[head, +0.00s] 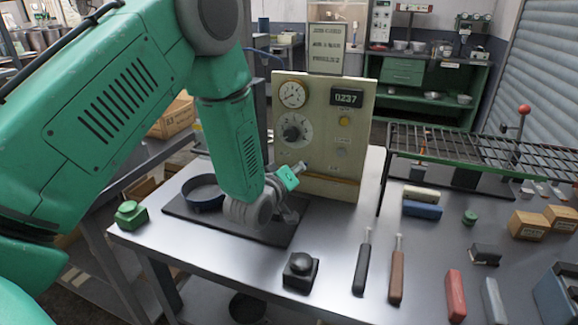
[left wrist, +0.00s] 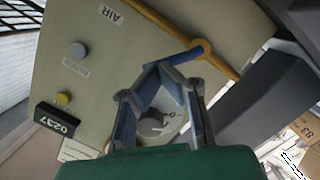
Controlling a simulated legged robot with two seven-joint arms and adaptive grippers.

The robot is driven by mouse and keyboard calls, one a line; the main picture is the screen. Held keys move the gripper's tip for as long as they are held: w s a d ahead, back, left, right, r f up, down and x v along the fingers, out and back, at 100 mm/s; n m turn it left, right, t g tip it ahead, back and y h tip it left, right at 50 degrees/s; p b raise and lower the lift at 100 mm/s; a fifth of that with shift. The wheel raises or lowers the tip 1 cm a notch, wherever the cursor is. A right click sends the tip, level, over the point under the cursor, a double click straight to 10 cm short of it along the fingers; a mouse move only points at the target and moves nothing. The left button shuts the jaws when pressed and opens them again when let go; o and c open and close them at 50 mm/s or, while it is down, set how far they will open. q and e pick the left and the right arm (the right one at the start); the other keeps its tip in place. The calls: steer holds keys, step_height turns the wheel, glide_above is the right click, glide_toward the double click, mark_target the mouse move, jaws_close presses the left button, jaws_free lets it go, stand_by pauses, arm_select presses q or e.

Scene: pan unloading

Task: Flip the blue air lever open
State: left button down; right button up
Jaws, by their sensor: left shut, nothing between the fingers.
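The blue air lever (left wrist: 182,56) shows in the left wrist view, pivoting at a round yellow joint (left wrist: 202,47) on the yellow pipe of the panel. It sticks out at an angle to the pipe. My left gripper (left wrist: 162,68) is shut and empty, its fingertips close beside the lever's free end; I cannot tell whether they touch. In the head view my left gripper (head: 301,168) is in front of the lower part of the cream control panel (head: 322,120), and the lever is hidden or too small to make out. My right gripper is not in view.
The panel carries a gauge (head: 292,94), a dial (head: 293,131) and a display (head: 346,98). On the metal table are a round pan (head: 204,196), a black button box (head: 300,271), a green button (head: 131,214) and several hand tools. A wire rack (head: 470,150) stands right.

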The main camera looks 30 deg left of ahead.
arm_select(q)
steer(key=m, duration=0.2)
steer(key=d+f+m+y, duration=0.1)
steer(key=shift+w+m+g, duration=0.1)
steer(key=shift+m+g, duration=0.2)
steer(key=shift+m, duration=0.1)
steer(key=shift+w+d+f+m, duration=0.1)
steer(key=shift+d+f+m, duration=0.15)
steer(key=shift+m, duration=0.35)
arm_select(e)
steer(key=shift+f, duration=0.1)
arm_select(q)
steer(key=shift+w+d+f+m+y+b, duration=0.1)
steer(key=shift+d+f+m+y+b, duration=0.2)
steer(key=shift+m+y, duration=0.45)
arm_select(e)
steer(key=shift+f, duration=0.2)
arm_select(q)
steer(key=shift+f, duration=0.15)
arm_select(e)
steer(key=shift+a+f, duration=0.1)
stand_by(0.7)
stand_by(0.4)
